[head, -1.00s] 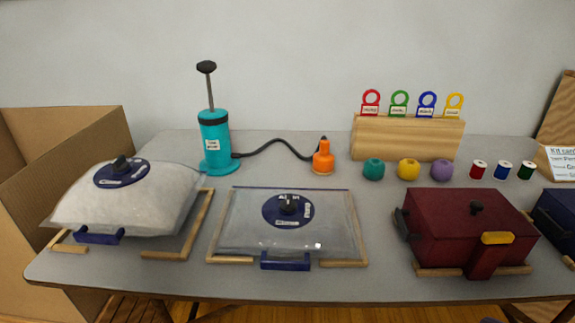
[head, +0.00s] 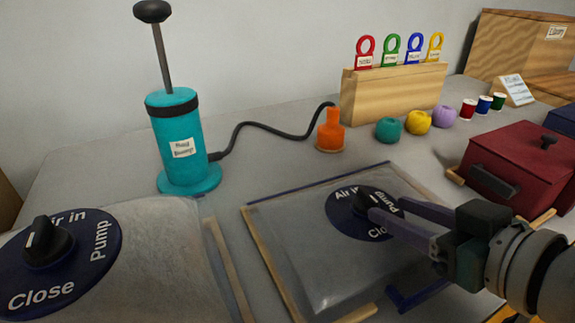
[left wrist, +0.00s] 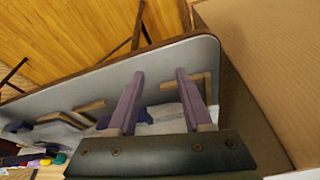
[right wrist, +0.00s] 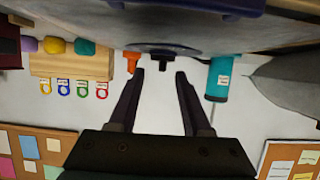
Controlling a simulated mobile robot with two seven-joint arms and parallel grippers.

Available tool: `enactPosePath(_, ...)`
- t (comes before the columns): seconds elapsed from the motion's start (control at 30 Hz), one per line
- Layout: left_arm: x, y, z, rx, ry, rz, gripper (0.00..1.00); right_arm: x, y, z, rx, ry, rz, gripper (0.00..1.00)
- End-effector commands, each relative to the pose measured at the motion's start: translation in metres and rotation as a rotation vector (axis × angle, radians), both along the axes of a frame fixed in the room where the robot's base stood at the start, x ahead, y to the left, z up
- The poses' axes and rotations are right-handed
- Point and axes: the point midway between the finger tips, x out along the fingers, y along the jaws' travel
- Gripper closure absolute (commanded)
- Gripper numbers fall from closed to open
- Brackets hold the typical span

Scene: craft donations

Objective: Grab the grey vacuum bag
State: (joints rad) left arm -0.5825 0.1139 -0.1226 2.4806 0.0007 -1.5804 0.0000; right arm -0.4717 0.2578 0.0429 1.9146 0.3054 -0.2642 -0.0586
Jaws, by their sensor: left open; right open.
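Two greyish bags lie on the table, each with a round blue valve disc and black knob. The puffy bag (head: 140,285) is at the lower left, cut off by the frame. The flatter, clear-grey bag (head: 310,255) lies in a wooden frame at the middle, with a blue handle (head: 418,294) at its front. My right gripper (head: 372,207) is open over the flatter bag's disc, its fingers near the black knob (right wrist: 163,58); I cannot tell if they touch. My left gripper (left wrist: 160,74) is open and empty near the table edge, outside the head view.
A teal hand pump (head: 178,135) stands behind the bags, its black hose leading to an orange nozzle (head: 331,130). A wooden tag rack (head: 393,92), yarn balls and spools are further back. A dark red box (head: 525,165) is at the right. A cardboard box (left wrist: 265,60) shows in the left wrist view.

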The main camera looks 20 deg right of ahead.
Motion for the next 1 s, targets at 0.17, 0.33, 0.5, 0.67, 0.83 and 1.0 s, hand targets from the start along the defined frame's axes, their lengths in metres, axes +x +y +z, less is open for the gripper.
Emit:
enactPosePath(0.17, 0.0, 0.0, -0.005, -0.001, 0.001, 0.002, 0.5, 0.013, 0.001, -0.004, 0.0, -0.001, 0.0, 0.51)
enactPosePath(0.33, 0.0, 0.0, -0.013, 0.0, 0.001, 0.002, 0.5, 0.039, 0.004, -0.008, 0.001, -0.004, 0.0, 0.51)
enactPosePath(0.5, 0.0, 0.001, -0.019, 0.004, 0.0, 0.0, 0.5, 0.056, 0.005, -0.015, 0.0, 0.0, 0.0, 0.51)
enactPosePath(0.67, 0.0, 0.003, -0.018, 0.009, 0.0, -0.002, 0.5, 0.057, 0.005, -0.015, -0.001, 0.002, 0.001, 0.51)
enactPosePath(0.83, 0.0, 0.004, -0.018, 0.013, -0.001, -0.004, 0.5, 0.057, 0.005, -0.015, 0.0, 0.001, 0.0, 0.59)
enactPosePath(1.0, 0.001, 0.004, -0.018, 0.012, -0.002, -0.003, 0.5, 0.057, 0.005, -0.015, 0.0, 0.001, 0.0, 0.78)
